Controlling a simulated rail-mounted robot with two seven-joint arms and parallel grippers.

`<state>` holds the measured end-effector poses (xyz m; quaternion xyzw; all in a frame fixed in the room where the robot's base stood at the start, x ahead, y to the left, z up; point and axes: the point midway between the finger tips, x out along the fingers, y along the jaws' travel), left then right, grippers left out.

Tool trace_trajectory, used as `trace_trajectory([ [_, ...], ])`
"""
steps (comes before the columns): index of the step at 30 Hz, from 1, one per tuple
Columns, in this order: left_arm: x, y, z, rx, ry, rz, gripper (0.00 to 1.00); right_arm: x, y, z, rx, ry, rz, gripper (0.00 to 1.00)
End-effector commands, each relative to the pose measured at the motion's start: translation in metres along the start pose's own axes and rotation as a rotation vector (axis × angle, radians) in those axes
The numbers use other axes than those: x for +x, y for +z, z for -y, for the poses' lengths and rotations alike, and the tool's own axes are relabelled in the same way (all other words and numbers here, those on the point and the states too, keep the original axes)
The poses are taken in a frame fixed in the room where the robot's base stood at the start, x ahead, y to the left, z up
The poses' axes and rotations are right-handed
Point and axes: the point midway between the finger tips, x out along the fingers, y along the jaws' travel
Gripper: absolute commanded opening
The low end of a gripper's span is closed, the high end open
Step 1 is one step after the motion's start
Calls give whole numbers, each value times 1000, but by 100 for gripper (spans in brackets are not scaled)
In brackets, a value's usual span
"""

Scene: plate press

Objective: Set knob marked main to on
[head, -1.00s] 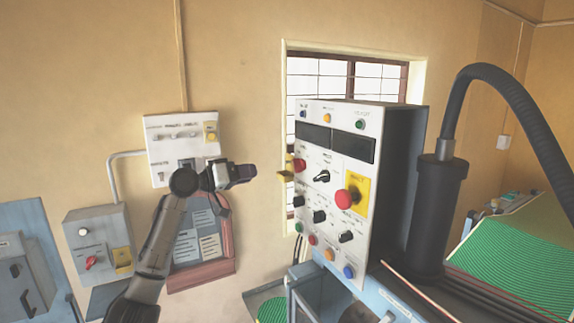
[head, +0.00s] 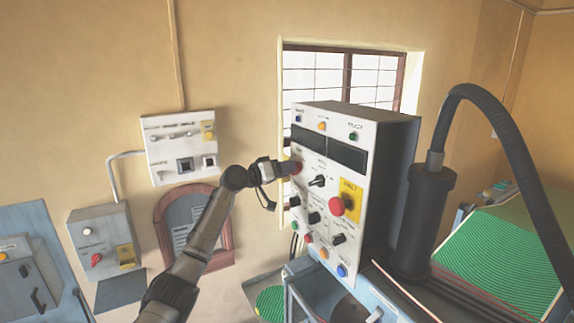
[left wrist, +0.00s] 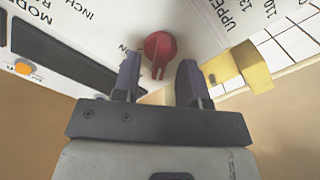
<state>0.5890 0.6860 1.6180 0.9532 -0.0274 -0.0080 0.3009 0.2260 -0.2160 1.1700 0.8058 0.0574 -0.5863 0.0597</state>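A red rotary knob (head: 297,167) sits at the left edge of the white control panel (head: 322,160). In the left wrist view the red knob (left wrist: 160,48) stands beyond my fingertips, with a mostly hidden label ending in "N" beside it. My left gripper (head: 284,168) reaches the panel's left edge at the knob. In the left wrist view my left gripper (left wrist: 158,82) is open, one finger on each side of the knob's near end. I cannot tell whether either finger touches it. The knob's full label is not readable. My right gripper is out of view.
The panel also holds a red mushroom button (head: 336,205), a black knob (head: 317,181) and several smaller controls. A thick black hose (head: 515,140) arches at the right.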

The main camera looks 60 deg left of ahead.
Motion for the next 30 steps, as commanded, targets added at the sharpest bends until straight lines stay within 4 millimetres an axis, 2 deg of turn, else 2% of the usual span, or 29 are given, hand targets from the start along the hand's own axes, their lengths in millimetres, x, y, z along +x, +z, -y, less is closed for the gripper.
trace_trajectory([
  [13, 6, 1, 0, 0, 0, 2, 38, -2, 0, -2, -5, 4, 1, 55],
  [25, 6, 1, 0, 1, 0, 2, 0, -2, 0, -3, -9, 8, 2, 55],
  [30, 6, 1, 0, 1, 0, 1, 0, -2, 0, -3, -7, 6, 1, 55],
])
